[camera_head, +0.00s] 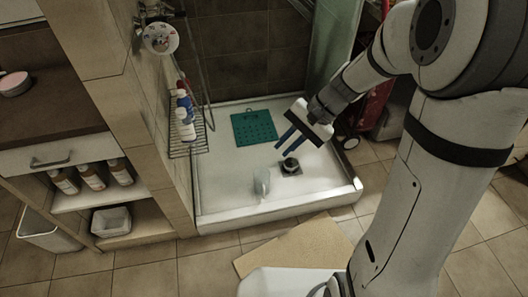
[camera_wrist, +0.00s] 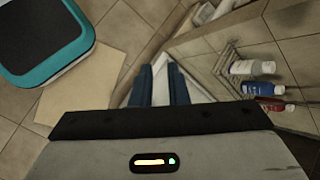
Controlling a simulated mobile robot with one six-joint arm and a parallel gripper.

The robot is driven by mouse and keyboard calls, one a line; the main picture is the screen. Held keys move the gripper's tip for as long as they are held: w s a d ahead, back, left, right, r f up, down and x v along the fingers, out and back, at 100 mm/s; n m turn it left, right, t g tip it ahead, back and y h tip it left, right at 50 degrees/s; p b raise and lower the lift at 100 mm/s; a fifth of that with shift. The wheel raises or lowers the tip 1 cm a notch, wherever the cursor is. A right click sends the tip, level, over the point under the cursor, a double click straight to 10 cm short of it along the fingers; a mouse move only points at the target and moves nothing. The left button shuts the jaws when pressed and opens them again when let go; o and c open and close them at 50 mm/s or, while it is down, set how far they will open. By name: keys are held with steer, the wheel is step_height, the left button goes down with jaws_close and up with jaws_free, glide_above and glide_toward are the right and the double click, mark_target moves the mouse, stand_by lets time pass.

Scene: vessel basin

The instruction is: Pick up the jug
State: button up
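A small pale, translucent vessel, which looks like the jug (camera_head: 262,182), stands upright in the white shower basin (camera_head: 222,208), near its front edge in the head view. My gripper (camera_head: 286,139) is above the basin, up and to the right of the jug and apart from it. Its two blue fingers are spread with a gap between them, and they point down and to the left. In the wrist view the fingers of my gripper (camera_wrist: 160,82) also stand apart. I cannot make out the jug in the wrist view.
A teal mat (camera_head: 253,128) lies at the back of the basin. Bottles stand on a wire rack (camera_head: 190,143) at the left wall. The basin has a raised rim.

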steer(key=w+a+f+m+y+b, duration=0.25)
steer(key=w+f, duration=0.25)
steer(key=f, duration=0.3)
steer(key=w+a+f+m+y+b, duration=0.2)
steer(key=w+a+f+y+b, duration=0.1)
steer(key=w+f, duration=0.3)
steer(key=m+t+y+b, duration=0.3)
steer(key=m+t+b, duration=0.7)
steer(key=m+b, duration=0.15)
glide_above(264, 198)
steer(key=s+d, duration=0.2)
steer(key=s, duration=0.1)
step_height(264, 198, down, 35)
steer(key=s+d+f+m+t+h+b, duration=0.1)
steer(key=d+f+m+t+h+b, duration=0.15)
steer(key=f, duration=0.65)
steer(key=s+d+f+m+t+h+b, duration=0.1)
steer(key=f+m+t, duration=0.25)
steer(key=f, duration=0.45)
steer(key=shift+g, duration=0.4)
steer(key=b+x, duration=0.2)
steer(key=x, duration=0.5)
steer(key=shift+w+a+r, duration=0.1)
steer(key=shift+w+a, duration=0.2)
steer(key=shift+r, duration=0.1)
steer(key=shift+c, duration=0.5)
jaws_close()
